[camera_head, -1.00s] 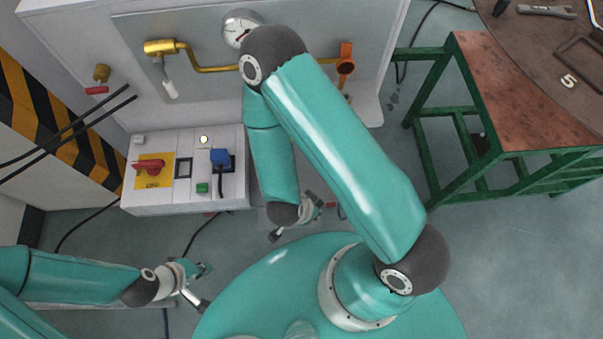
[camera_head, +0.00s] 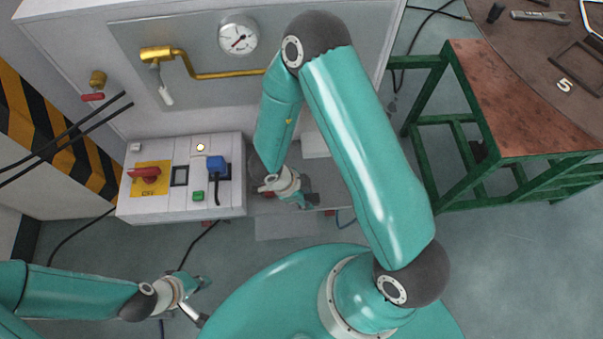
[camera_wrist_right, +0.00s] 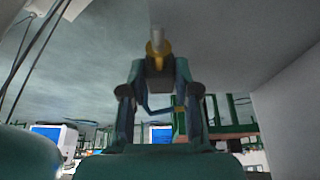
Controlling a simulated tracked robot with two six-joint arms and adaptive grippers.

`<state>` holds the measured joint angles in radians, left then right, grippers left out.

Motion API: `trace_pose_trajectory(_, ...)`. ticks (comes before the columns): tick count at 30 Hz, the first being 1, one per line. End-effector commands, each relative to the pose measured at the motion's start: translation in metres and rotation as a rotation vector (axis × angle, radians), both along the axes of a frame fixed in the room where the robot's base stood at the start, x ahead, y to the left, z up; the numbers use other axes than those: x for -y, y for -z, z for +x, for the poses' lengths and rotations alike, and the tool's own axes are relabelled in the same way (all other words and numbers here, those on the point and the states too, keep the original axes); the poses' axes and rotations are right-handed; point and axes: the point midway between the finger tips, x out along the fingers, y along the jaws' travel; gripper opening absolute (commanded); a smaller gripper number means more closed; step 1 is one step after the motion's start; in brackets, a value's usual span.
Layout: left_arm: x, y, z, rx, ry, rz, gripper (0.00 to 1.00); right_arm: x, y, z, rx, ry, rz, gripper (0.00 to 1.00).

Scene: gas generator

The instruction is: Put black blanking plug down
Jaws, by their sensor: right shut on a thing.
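In the right wrist view my right gripper (camera_wrist_right: 160,75) is shut on a small part, taken as the black blanking plug (camera_wrist_right: 157,48). It shows a brass-coloured collar and a grey cylindrical tip pointing away from the fingers; the part between the fingertips looks dark. In the head view my right gripper (camera_head: 303,196) is just right of the white control box, over a low grey ledge; the plug cannot be made out there. My left gripper (camera_head: 202,286) is at lower left, in front of the control box, and its finger opening is too small to read.
The control box (camera_head: 128,203) has a red switch, a blue plug and a green button. Behind it a panel carries a gauge (camera_head: 238,36) and a brass pipe (camera_head: 210,75). A green-framed bench (camera_head: 480,85) stands right, and a round table (camera_head: 530,45) with tools at upper right.

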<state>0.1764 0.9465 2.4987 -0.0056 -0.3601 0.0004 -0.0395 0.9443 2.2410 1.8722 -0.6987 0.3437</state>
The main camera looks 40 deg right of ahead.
Motion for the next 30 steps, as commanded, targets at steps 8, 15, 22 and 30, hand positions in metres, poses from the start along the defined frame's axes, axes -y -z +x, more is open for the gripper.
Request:
trace_pose_trajectory(8, 0.000, -0.018, 0.000, 0.000, 0.000, 0.000, 0.00, 0.035, -0.002, 0.056, 0.001, 0.004, -0.001, 0.00)
trace_pose_trajectory(15, 0.000, -0.020, 0.000, 0.000, 0.000, 0.000, 0.00, 0.043, 0.005, 0.067, -0.003, 0.000, -0.001, 0.00)
trace_pose_trajectory(22, 0.000, -0.022, 0.000, 0.000, 0.000, 0.000, 0.00, 0.042, 0.032, 0.068, -0.002, -0.001, 0.000, 0.00)
trace_pose_trajectory(30, 0.000, -0.022, 0.000, 0.000, 0.000, 0.000, 0.00, 0.042, 0.035, 0.068, 0.000, 0.000, 0.000, 0.00)
